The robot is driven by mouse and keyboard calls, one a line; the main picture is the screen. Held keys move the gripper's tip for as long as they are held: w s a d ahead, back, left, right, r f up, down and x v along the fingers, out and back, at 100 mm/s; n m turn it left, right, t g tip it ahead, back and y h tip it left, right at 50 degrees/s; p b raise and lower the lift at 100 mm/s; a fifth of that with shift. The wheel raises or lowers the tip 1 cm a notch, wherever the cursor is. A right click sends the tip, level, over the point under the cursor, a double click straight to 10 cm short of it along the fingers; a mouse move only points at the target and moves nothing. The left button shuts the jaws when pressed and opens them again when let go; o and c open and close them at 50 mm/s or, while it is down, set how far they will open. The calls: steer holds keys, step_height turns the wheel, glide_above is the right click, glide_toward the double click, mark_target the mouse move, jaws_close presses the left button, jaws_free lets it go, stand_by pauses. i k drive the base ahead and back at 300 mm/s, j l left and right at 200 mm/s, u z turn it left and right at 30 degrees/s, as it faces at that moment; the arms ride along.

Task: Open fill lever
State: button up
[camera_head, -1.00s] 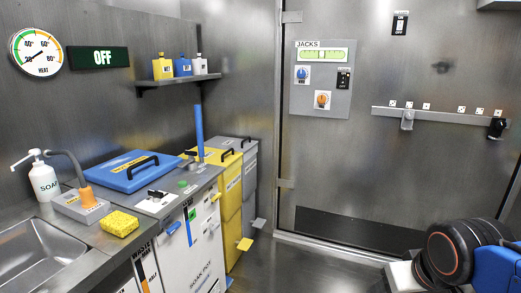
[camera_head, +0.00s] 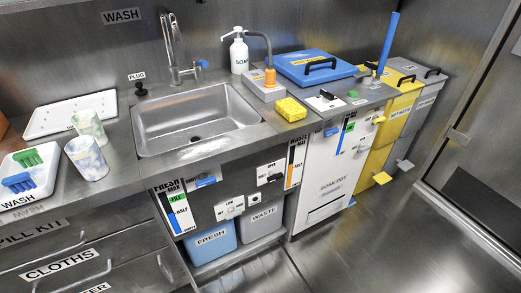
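No lever is clearly labelled as the fill lever at this size. A blue lever on a white plate (camera_head: 206,181) is on the cabinet front under the sink, beside the fresh gauge (camera_head: 173,207), which has a green FILL mark. Another blue lever (camera_head: 332,131) is at the top of the white soak pot front (camera_head: 325,173). I cannot tell whether either is open or shut. My gripper is not in view.
The sink (camera_head: 200,118) is above a blue fresh bin (camera_head: 211,240) and a grey waste bin (camera_head: 262,223). Cups (camera_head: 86,158) stand left on the counter. The floor (camera_head: 385,240) in front is clear.

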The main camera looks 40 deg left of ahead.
mark_target(204, 181)
steer(key=u, duration=2)
